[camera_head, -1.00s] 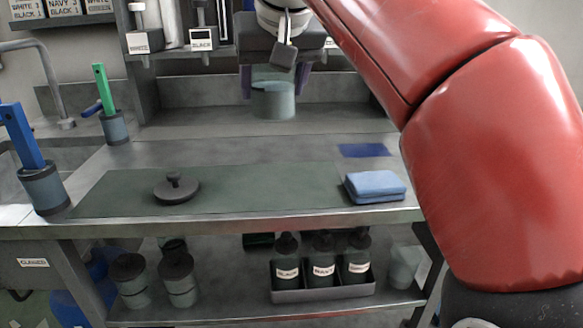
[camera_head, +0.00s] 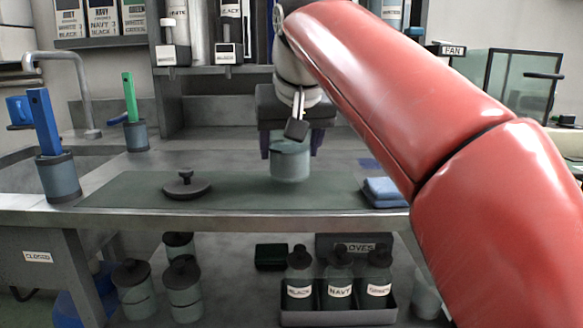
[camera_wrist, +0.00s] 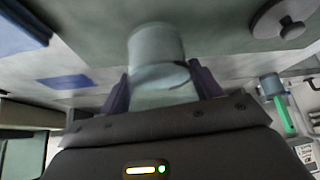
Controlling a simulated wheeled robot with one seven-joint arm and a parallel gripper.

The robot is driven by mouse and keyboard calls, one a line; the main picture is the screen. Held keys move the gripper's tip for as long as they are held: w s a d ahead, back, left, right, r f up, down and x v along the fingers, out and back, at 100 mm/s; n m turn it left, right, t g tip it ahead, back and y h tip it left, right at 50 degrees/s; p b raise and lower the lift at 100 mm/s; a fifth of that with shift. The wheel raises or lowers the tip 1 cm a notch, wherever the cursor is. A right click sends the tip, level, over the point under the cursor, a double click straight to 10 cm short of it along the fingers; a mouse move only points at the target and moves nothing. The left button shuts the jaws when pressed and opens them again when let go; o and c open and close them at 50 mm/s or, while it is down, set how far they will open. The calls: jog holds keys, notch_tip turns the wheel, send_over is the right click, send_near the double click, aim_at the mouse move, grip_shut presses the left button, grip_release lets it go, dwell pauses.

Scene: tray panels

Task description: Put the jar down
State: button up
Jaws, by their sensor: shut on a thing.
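My gripper (camera_head: 290,147) is shut on a grey-green, open-topped jar (camera_head: 290,164), with a dark purple finger on each side. The jar is upright over the back part of the dark green mat (camera_head: 130,190) on the bench. I cannot tell whether its base touches the mat. In the wrist view the jar (camera_wrist: 157,48) sits between the fingers and hides part of the surface behind it. A dark round lid with a knob (camera_head: 187,187) lies on the mat to the left of the jar.
A folded blue cloth (camera_head: 383,190) lies at the right end of the mat, partly behind my arm. Pots with a blue brush (camera_head: 59,175) and a green brush (camera_head: 137,135) stand at left. Labelled bottles (camera_head: 338,285) fill a tray on the lower shelf.

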notch_tip(320, 180, down, 2)
jog(key=shift+f+b, duration=0.1)
jog(key=shift+b, duration=0.6)
jog(key=o, duration=1.4)
jog(key=shift+r+p, duration=0.25)
jog(key=shift+p, duration=0.05)
jog(key=p+v, duration=0.4)
jog(key=v, duration=0.7)
jog(key=shift+s+d+r, duration=0.1)
jog(key=shift+s+r, duration=0.15)
jog(key=shift+r, duration=0.05)
